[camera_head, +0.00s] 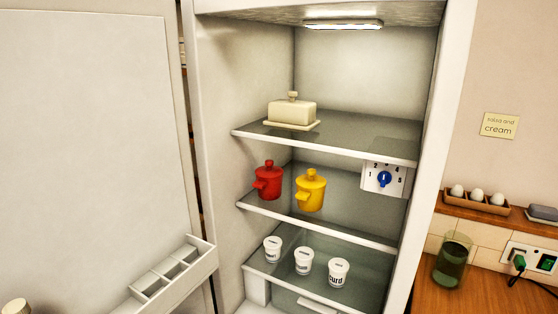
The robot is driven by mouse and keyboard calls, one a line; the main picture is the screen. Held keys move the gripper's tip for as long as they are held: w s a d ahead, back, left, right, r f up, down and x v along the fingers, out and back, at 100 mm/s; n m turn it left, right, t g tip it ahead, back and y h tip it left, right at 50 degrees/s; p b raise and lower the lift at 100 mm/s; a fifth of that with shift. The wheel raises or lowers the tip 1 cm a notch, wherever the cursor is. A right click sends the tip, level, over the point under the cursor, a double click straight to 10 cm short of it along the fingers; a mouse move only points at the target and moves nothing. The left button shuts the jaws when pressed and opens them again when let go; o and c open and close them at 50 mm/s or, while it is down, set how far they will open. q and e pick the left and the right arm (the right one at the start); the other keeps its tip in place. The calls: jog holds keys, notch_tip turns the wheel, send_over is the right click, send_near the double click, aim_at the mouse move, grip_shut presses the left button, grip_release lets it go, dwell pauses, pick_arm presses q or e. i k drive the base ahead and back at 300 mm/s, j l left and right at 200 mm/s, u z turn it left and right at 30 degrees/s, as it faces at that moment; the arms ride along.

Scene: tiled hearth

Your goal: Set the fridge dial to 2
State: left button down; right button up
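The fridge (220,150) stands open in the middle of the head view. Its dial (384,179) is a blue knob on a white numbered plate (401,190), on the right inside wall just below the top shelf. The knob's pointer seems to point about straight up, between the 2 on the left and the 4 on the right; the small mark is hard to read. Nothing touches the dial. Neither of my grippers is in view.
The open door (85,130) with a rack (172,275) fills the left. A butter dish (292,112), a red pot (268,180), a yellow pot (311,190) and white cups (304,261) stand on the shelves. A green glass (453,262) stands on the right counter.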

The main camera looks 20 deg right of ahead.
aim_at(385, 177)
jog(key=z, duration=1.25)
